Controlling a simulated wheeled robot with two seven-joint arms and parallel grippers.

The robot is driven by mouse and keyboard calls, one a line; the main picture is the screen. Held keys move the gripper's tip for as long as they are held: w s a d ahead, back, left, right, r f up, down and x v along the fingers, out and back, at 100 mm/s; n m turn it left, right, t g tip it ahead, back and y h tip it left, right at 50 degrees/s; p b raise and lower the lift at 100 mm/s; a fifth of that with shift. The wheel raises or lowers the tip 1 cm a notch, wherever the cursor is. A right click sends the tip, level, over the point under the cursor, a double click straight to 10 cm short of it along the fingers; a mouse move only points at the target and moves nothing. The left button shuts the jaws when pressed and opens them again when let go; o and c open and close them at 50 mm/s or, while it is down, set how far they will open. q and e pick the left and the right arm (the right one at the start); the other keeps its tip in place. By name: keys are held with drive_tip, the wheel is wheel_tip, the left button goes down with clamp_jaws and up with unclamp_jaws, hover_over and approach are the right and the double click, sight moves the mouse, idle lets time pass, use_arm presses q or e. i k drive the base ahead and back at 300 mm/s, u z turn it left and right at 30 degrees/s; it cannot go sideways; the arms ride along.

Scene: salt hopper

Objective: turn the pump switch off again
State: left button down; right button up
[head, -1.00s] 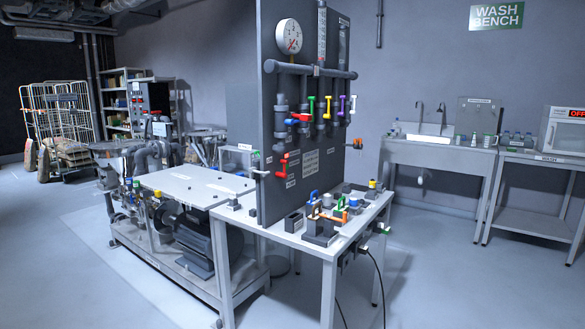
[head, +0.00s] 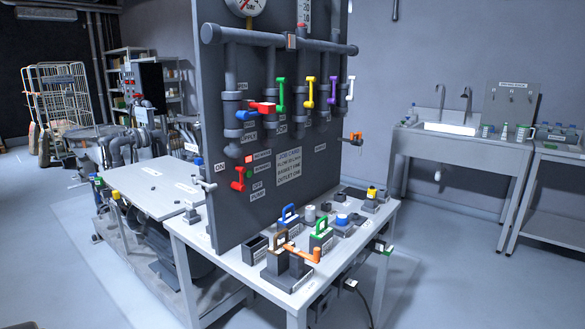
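The pump switch (head: 239,180) is a red lever low on the left part of the dark grey upright panel (head: 330,170). An ON label (head: 220,168) is to its left, and OFF (head: 257,185) and PUMP labels are to its lower right. I cannot tell for sure which label the lever points to. A small red light (head: 249,159) and a small green one (head: 250,174) sit just above and beside it. Neither of my grippers is in view.
Above the switch are a red and blue valve handle (head: 262,107) and several coloured valve levers. Floor is clear at the right.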

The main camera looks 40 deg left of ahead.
sight(241, 188)
drive_tip(key=u, duration=0.6)
drive_tip(key=i, duration=1.15)
drive_tip(key=u, duration=0.85)
